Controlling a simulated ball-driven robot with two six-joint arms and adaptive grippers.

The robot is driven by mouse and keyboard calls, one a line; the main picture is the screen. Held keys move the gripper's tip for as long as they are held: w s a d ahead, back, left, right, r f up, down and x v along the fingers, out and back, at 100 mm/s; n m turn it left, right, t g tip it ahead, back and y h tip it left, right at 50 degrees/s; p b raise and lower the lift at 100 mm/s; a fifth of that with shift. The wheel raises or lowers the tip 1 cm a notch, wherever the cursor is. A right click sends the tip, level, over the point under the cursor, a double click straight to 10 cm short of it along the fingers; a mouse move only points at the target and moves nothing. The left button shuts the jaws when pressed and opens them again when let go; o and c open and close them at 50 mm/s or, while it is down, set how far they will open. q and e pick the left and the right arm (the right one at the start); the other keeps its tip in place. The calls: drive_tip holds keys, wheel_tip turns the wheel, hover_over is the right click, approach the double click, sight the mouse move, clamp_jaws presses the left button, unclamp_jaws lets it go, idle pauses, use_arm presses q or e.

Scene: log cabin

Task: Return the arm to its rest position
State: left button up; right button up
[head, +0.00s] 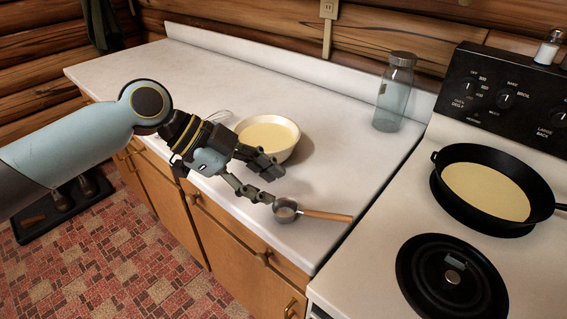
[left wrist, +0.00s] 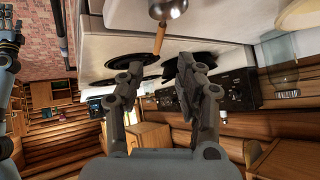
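My left gripper (head: 270,184) is over the front part of the white counter (head: 235,70), its two fingers spread apart with nothing between them. The fingers also show apart in the left wrist view (left wrist: 160,72). A small metal ladle with a wooden handle (head: 327,216) lies near the counter's front edge, just beyond the lower fingertip. It also shows at the top of the left wrist view (left wrist: 167,10). Part of my other arm shows at that view's left edge; its gripper state is unclear.
A bowl of batter (head: 285,153) stands right behind the gripper, with a whisk (head: 219,116) partly hidden left of it. A glass jar (head: 394,92) stands farther back. A black pan with batter (head: 487,189) is on the stove at right.

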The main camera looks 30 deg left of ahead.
use_arm(q)
drive_tip(key=s+d+f+n+g+y, duration=0.1)
drive_tip(key=s+n+y, duration=0.1)
drive_tip(key=s+n, duration=0.15)
drive_tip(key=s+d+f+n+y, duration=0.2)
drive_tip(key=s, duration=0.3)
drive_tip(key=s+a+r+n+y, duration=0.2)
drive_tip(key=s+a+n+y, duration=0.3)
drive_tip(key=s+n, duration=0.3)
wheel_tip(320, 180, down, 33)
drive_tip(key=s+a+g+b, duration=0.1)
drive_tip(key=a+g+b, duration=0.15)
drive_tip(key=b, duration=0.55)
drive_tip(key=s+f+b, duration=0.3)
drive_tip(key=s+f, duration=0.6)
drive_tip(key=f, duration=0.3)
drive_tip(key=s+a+f+b, duration=0.1)
drive_tip(key=s+f+b, duration=0.3)
drive_tip(key=s+f, duration=0.6)
wheel_tip(320, 180, down, 2)
drive_tip(key=shift+f+n+g+b, duration=0.15)
drive_tip(key=shift+n+g+b, duration=0.2)
drive_tip(key=shift+g, duration=0.1)
